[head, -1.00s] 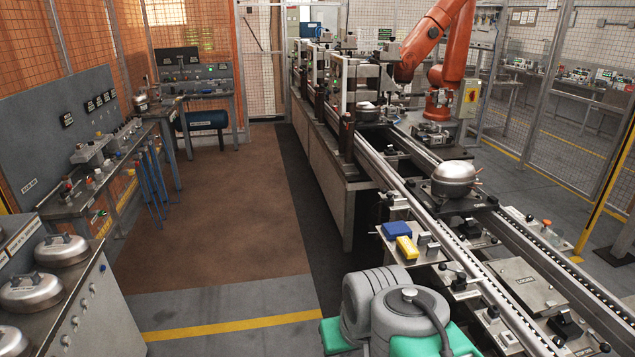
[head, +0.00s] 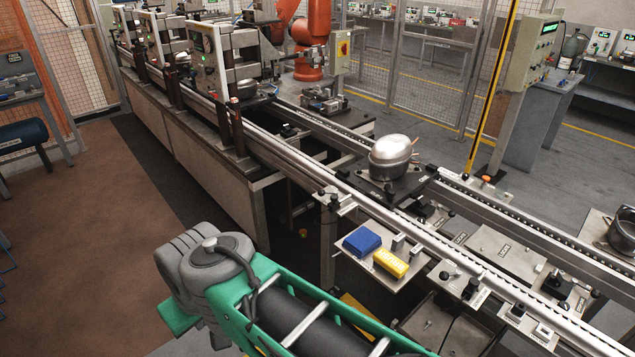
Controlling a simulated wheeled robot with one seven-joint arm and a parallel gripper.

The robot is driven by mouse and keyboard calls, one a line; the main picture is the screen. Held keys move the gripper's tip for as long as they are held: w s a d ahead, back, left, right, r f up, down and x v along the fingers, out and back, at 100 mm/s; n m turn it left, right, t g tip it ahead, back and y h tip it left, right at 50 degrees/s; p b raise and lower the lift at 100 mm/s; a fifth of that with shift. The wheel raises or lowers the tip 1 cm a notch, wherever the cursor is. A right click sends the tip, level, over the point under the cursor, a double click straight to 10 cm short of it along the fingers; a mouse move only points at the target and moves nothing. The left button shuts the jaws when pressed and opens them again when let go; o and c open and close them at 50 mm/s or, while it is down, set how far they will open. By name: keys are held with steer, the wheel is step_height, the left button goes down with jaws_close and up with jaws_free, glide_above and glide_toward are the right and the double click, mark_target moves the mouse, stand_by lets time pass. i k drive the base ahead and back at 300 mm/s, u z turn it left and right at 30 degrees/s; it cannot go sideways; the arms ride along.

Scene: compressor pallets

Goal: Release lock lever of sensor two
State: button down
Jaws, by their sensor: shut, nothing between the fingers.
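Several small labelled fixtures with black knobs or levers sit along the near rail of the conveyor (head: 300,165). One black-knobbed fixture (head: 446,274) is right of the yellow block, and another (head: 333,199) is left of the blue block. A further black knob (head: 595,293) is at the lower right. The labels are too small to read, so I cannot tell which is sensor two or how its lock lever stands. My grey and green arm links fill the bottom centre. My gripper is not visible.
A blue block (head: 361,241) and a yellow block (head: 391,262) lie on a small side shelf by the rail. A silver compressor (head: 391,157) sits on a pallet on the conveyor. An orange robot arm (head: 303,65) stands behind. The brown floor (head: 90,230) at left is clear.

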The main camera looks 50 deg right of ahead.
mark_target(320, 192)
steer(key=z, duration=0.45)
steer(key=i, duration=1)
steer(key=z, duration=0.45)
